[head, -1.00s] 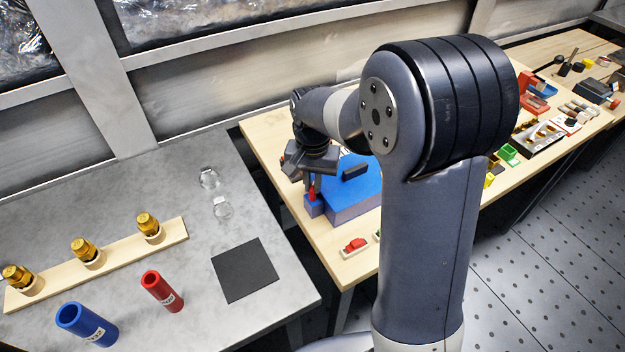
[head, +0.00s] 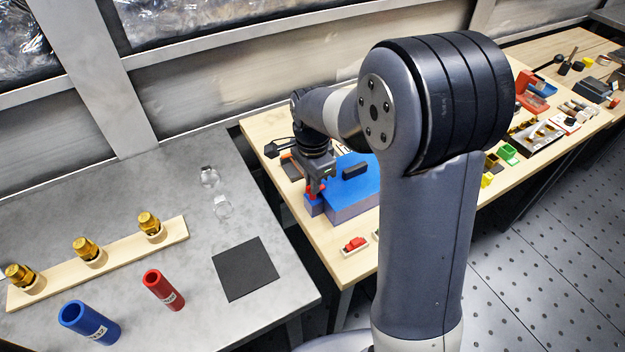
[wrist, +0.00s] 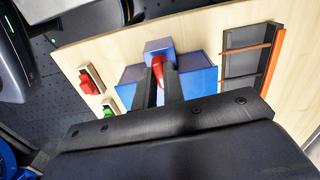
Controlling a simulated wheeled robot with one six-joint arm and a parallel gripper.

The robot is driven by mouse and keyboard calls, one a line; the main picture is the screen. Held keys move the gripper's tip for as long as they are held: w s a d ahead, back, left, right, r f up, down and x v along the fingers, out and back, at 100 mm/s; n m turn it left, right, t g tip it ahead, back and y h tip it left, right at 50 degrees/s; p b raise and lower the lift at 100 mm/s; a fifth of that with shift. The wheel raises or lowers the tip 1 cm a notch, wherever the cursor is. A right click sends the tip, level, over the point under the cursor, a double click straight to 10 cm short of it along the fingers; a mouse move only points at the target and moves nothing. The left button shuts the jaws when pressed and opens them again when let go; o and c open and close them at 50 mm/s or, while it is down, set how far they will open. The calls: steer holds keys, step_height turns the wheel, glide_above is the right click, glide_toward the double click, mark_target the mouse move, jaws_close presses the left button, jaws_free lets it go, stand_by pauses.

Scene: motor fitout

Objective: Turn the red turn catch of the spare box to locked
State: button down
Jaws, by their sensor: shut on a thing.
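The spare box (head: 352,204) is blue with a purple-blue side and stands on the wooden bench. It also shows in the wrist view (wrist: 200,82), partly hidden behind my fingers. The red turn catch (wrist: 159,70) sits at the box's near end on a small blue block (wrist: 160,46). In the head view the red catch (head: 311,196) shows just below my gripper (head: 316,190). My gripper points down and is shut on the red catch, with a dark finger on each side of it. The catch's exact angle is hard to tell.
A red part in a pale holder (head: 354,245) lies near the bench's front edge; a green one (wrist: 108,108) is beside it. A dark tray with orange strips (wrist: 250,60) lies on the box's other side. The grey table (head: 120,190) holds brass fittings and tubes.

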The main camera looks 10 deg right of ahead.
steer(key=shift+m, duration=0.3)
stand_by(0.4)
steer(key=c, duration=1.5)
jaws_free()
step_height(320, 180, up, 11)
steer(key=shift+f, duration=0.2)
step_height(320, 180, down, 11)
steer(key=shift+r, duration=0.1)
steer(key=shift+r, duration=0.1)
